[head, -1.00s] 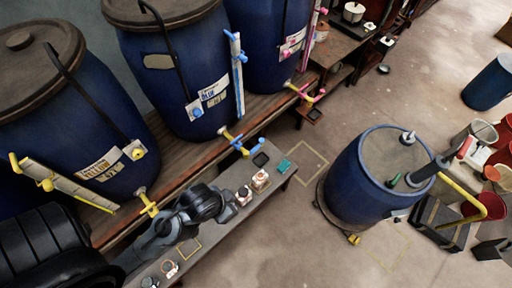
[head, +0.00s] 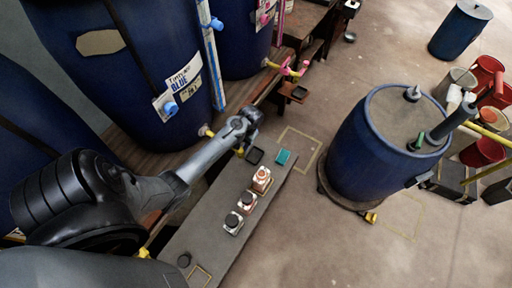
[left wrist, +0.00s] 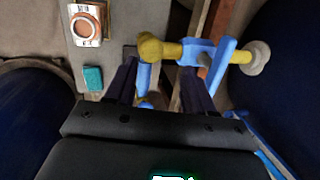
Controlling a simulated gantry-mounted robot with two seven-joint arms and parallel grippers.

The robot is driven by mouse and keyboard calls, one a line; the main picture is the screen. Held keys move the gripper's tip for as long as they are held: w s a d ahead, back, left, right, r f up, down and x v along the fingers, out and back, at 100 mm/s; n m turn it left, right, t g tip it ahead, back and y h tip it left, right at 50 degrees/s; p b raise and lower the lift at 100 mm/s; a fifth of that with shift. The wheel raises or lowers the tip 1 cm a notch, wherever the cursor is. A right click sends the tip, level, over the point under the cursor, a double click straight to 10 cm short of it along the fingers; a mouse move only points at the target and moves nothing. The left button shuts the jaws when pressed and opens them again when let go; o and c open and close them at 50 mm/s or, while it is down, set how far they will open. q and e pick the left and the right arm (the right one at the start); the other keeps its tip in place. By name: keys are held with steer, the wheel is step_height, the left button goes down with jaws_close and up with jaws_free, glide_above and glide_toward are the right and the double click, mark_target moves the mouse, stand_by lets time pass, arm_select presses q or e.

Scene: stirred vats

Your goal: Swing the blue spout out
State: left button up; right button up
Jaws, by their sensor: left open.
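The blue vat (head: 150,80) with its "BLUE" label stands on the wooden staging in the head view. Its yellow tap pipe (head: 206,131) comes out low on the side. My left gripper (head: 248,128) is at the tap and hides most of it there. In the left wrist view, the yellow pipe (left wrist: 190,49) carries a blue handle (left wrist: 219,62) and ends in a yellow elbow. The blue spout (left wrist: 144,82) runs from that elbow between the fingers of my open left gripper (left wrist: 158,75), nearer the left finger. Contact cannot be told. My right gripper is not in view.
A grey bench (head: 205,245) below the tap holds small jars (head: 262,178), a teal block (head: 283,156) and a dark square pad (head: 255,155). A blue drum (head: 350,155) stands on the floor to the right. The pink tap (head: 290,69) is farther back.

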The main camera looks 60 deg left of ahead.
arm_select(q)
steer(key=w+t+b, duration=0.1)
steer(key=w+b, duration=0.1)
steer(key=w, duration=0.4)
steer(key=x, duration=0.3)
steer(key=b+x, duration=0.1)
steer(key=x, duration=0.2)
steer(key=b+x, duration=0.1)
steer(key=x, duration=0.3)
steer(key=shift+s+a+r, duration=0.15)
steer(key=shift+a, duration=0.2)
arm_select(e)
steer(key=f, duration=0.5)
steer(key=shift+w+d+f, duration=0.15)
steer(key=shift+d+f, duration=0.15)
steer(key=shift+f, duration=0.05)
arm_select(q)
jaws_close()
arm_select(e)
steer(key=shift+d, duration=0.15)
